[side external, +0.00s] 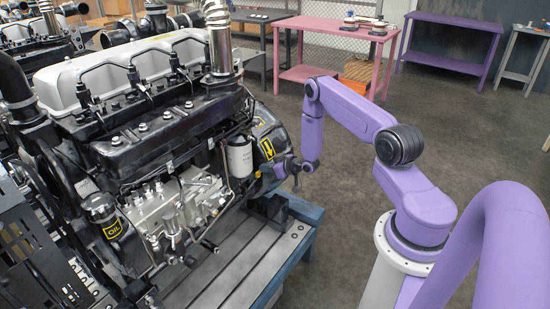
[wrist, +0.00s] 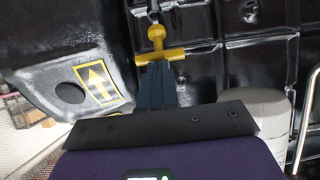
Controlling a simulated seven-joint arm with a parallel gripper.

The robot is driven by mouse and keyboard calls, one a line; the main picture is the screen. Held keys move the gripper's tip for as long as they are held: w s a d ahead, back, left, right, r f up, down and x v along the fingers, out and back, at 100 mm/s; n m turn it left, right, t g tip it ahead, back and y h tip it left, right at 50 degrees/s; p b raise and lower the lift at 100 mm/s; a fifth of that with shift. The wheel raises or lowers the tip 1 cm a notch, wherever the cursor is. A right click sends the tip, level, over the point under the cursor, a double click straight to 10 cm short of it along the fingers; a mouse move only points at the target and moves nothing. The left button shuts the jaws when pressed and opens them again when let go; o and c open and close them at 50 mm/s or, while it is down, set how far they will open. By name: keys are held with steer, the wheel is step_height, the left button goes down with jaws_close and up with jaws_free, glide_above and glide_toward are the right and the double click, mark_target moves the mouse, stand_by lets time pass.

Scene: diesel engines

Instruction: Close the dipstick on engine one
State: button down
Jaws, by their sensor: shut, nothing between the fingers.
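The engine (side external: 130,140), black and silver with a pale grey top cover, stands on a metal bench at the left of the side view. In the wrist view a yellow dipstick handle (wrist: 157,44), with a round knob and a crossbar, shows at the top centre against the black engine wall. My gripper (side external: 290,165) is at the engine's right end in the side view. In the wrist view its dark fingers (wrist: 155,68) are shut and empty, with their tips at the crossbar; I cannot tell whether they touch it.
A black housing with a yellow arrow label (wrist: 97,82) lies left of the fingers in the wrist view. A white cylindrical filter (side external: 239,155) is close by. The slotted bench (side external: 235,255) extends below the engine.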

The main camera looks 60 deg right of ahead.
steer(key=shift+w+f, duration=0.35)
steer(key=shift+f, duration=0.25)
steer(key=shift+w+f, duration=0.3)
steer(key=shift+f, duration=0.3)
steer(key=shift+a, duration=0.1)
steer(key=shift+r, duration=0.1)
